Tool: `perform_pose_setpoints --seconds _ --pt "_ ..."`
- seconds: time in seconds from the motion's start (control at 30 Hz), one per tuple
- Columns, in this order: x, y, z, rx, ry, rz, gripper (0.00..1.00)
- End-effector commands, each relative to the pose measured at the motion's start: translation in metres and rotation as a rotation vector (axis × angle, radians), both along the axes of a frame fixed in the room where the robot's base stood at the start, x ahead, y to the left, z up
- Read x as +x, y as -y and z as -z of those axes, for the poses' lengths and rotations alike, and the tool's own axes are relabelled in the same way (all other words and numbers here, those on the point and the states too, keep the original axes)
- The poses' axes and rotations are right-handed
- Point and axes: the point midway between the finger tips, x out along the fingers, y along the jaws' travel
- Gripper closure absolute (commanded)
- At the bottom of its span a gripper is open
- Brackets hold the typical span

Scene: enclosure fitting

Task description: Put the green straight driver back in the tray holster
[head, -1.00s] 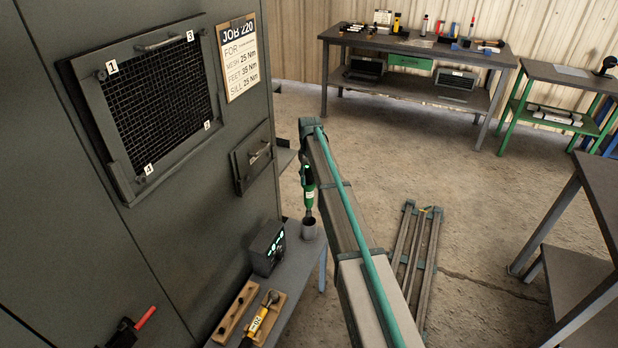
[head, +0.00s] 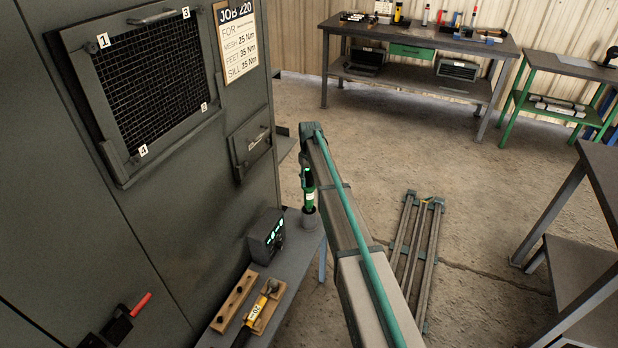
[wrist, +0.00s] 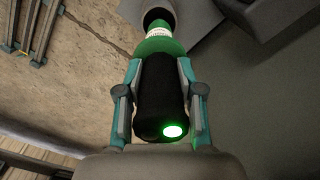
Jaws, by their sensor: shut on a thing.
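The green straight driver (head: 308,193) hangs upright, its lower end at the mouth of the grey holster cup (head: 310,219) on the tray shelf (head: 300,262). In the wrist view my gripper (wrist: 158,75) is shut on the driver's black grip (wrist: 160,98), one finger on each side. A green light glows on the driver's end. The driver's green body points to the dark opening of the holster cup (wrist: 157,8). How deep its tip sits is hidden. In the head view my arm hides most of the gripper.
A black box with green displays (head: 266,236) stands left of the holster. A yellow-and-black tool (head: 262,306) lies on wooden blocks nearer on the shelf. The grey cabinet wall (head: 165,235) rises close on the left. Floor to the right holds a rail frame (head: 416,250).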

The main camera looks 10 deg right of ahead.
Motion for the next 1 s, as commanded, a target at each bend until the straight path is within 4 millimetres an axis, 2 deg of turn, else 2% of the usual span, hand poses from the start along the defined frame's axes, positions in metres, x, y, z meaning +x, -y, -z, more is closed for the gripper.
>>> perform_pose_setpoints --seconds 0.5,1.0 --pt "0.0 0.0 0.04 0.0 0.001 0.0 1.0" --pt "0.0 0.0 0.049 0.0 0.002 0.0 1.0"
